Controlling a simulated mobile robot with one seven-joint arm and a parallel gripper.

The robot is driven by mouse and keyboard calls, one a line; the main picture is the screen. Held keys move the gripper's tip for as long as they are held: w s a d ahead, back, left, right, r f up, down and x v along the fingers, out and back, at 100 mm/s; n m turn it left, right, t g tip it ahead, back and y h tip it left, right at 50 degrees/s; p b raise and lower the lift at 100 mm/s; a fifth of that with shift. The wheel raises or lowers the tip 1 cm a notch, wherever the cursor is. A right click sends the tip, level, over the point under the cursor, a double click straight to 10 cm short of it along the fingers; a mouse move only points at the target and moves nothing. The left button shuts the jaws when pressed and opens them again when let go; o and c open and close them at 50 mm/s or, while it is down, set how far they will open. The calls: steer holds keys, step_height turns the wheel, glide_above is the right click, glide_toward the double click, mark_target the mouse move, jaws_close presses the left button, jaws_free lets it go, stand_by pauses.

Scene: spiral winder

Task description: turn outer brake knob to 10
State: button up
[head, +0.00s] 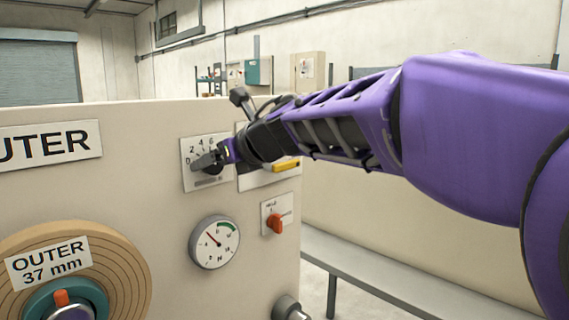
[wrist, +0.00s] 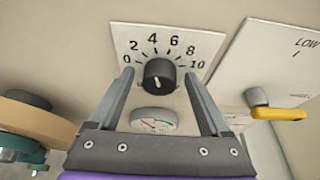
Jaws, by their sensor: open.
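The outer brake knob (wrist: 159,72) is round and black, on a white dial plate (wrist: 122,36) marked 0 to 10 in the wrist view. A short white line shows on the knob's lower part, away from the numbers; I cannot tell an exact setting. My gripper (wrist: 158,78) is open, with one finger left of the knob and one right, and gaps on both sides. In the head view, my gripper (head: 207,160) is at the dial plate (head: 190,181) and largely hides the knob. Contact is not visible.
A pressure-type gauge (head: 214,242) sits below the dial. A yellow lever (head: 286,165) on a plate marked LOW is close to the right. The OUTER 37 mm roll (head: 120,262) protrudes at lower left.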

steer(key=shift+r, duration=0.1)
jaws_close()
stand_by(0.4)
steer(key=shift+d+p, duration=0.1)
steer(key=shift+p, duration=0.2)
steer(key=shift+w+d+f+m+g+y+p, duration=0.15)
steer(key=shift+m+g+y+p, duration=0.4)
steer(key=shift+m+y, duration=1.15)
steer(key=shift+w+d+f+m+g+y+p, duration=0.15)
steer(key=shift+m+g+y+p, duration=0.45)
steer(key=shift+m, duration=2.1)
steer(key=shift+w+f+m+g+y+p, duration=0.15)
steer(key=shift+m+g+y+p, duration=0.2)
steer(key=shift+m+y+p, duration=1.25)
steer(key=shift+m+h+b, duration=0.3)
steer(key=shift+m+b, duration=0.5)
steer(key=shift+b, duration=0.1)
jaws_free()
steer(key=shift+f, duration=0.1)
